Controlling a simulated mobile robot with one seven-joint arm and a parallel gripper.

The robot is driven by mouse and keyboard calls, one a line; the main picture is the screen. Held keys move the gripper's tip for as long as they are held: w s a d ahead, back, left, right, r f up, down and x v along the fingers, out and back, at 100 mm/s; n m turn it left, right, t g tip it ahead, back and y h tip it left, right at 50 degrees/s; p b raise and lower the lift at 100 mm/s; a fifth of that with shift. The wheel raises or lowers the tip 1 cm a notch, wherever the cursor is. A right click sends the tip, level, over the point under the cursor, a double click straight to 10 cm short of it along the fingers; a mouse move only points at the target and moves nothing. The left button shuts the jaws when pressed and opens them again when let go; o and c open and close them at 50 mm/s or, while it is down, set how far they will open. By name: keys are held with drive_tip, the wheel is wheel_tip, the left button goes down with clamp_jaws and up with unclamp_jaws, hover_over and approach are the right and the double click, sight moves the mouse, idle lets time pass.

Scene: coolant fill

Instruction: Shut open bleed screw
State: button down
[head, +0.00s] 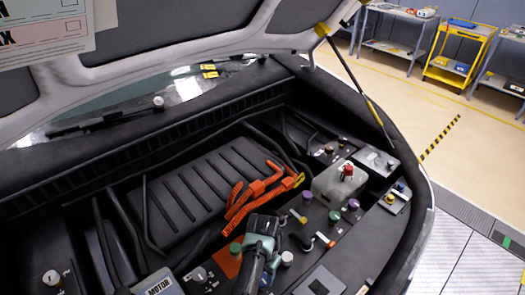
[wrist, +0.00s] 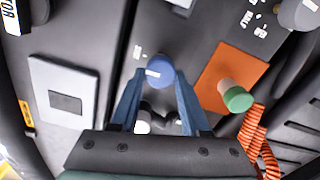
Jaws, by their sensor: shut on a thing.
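My gripper (wrist: 159,82) reaches down into the engine bay. In the wrist view its two blue fingers are closed on a round blue-capped screw (wrist: 160,67), one finger on each side. In the head view my gripper (head: 262,238) is at the lower middle and largely hides that screw. A green-capped knob (wrist: 237,98) stands by an orange plate (wrist: 222,70), beside my gripper; the green knob also shows in the head view (head: 235,248). I cannot tell from the cap whether the screw is open or shut.
Orange cables (head: 262,190) lie just behind my gripper. A grey reservoir with a red cap (head: 346,172) and several coloured caps stand to the right. A white-capped post (head: 287,258) is close by. The raised hood hangs above, with a prop rod (head: 352,75) at the right.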

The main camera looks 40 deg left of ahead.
idle(0.4)
drive_tip(key=shift+c, duration=1.9)
unclamp_jaws()
wheel_tip(320, 180, up, 13)
